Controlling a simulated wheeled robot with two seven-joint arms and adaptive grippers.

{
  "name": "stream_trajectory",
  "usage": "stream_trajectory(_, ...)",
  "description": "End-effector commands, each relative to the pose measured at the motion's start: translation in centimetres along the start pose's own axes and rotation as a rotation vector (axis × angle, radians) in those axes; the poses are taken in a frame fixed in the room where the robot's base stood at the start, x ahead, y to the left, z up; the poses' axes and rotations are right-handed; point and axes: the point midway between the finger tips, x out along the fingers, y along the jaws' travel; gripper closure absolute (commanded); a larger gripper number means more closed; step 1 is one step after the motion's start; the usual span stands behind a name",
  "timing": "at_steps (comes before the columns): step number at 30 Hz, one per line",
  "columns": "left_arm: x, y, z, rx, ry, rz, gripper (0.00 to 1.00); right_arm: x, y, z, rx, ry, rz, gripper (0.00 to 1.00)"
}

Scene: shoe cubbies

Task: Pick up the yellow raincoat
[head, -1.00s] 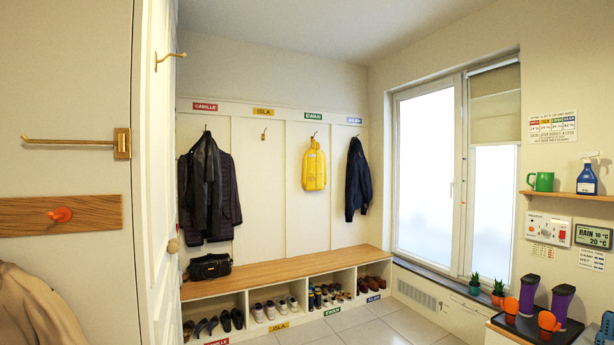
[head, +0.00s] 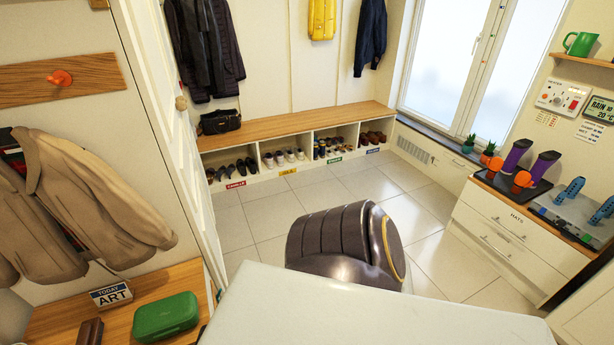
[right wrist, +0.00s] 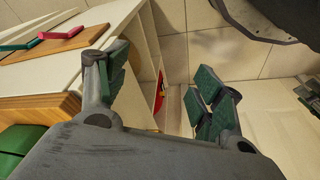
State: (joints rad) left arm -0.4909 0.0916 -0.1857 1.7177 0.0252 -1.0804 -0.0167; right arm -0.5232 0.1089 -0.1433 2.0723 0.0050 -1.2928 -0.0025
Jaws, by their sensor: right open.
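The yellow raincoat (head: 322,18) hangs on the far wall above the wooden bench, at the top of the head view. Its upper part is cut off by the frame edge. My right gripper (right wrist: 160,90) shows in the right wrist view, its two dark fingers with green pads spread wide apart. Nothing is between the fingers, and it is far from the raincoat. My left gripper is not in view.
The bench (head: 300,123) has shoe cubbies below. A dark jacket (head: 370,38) hangs right of the raincoat. A drawer cabinet (head: 500,235) stands at right, and a green case (head: 165,316) lies on the near-left bench. The tiled floor (head: 390,190) between is clear.

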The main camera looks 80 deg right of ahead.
Motion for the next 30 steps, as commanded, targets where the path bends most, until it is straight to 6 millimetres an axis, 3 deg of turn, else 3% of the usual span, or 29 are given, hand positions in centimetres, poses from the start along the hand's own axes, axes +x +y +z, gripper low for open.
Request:
stream_trajectory(16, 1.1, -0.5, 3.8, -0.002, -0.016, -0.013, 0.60, 5.3, -0.2, 3.7, -0.006, -0.042, -0.002, 0.33)
stream_trajectory(30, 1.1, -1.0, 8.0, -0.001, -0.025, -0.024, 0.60, 8.2, -0.4, 9.4, -0.013, -0.076, -0.005, 0.33)
